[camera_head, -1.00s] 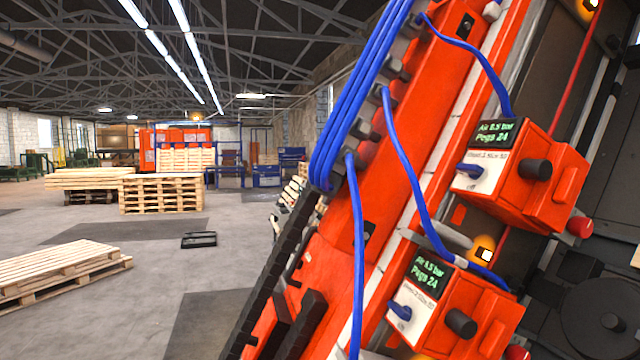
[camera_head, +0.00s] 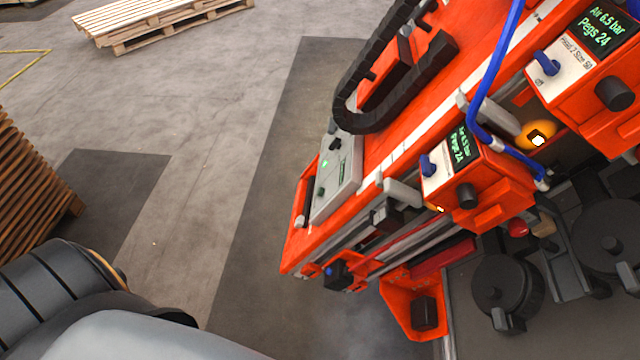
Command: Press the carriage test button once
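A tilted orange gantry machine (camera_head: 400,150) fills the right half of the view. A grey control panel (camera_head: 337,175) with a small green light (camera_head: 325,163) and dark knobs sits on its near end. I cannot tell which of these is the carriage test button. Two orange head boxes carry green-lettered displays (camera_head: 461,147) reading air pressure and "Pegs 24", with blue and black knobs. Part of my own arm shows at the lower left. Neither gripper is in view.
A black cable chain (camera_head: 350,120) and a blue hose (camera_head: 490,75) run along the machine. Dark round parts (camera_head: 508,285) lie at the lower right. A wooden pallet stack (camera_head: 30,180) stands at left, and pallets (camera_head: 150,20) lie at the back. The floor between is clear.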

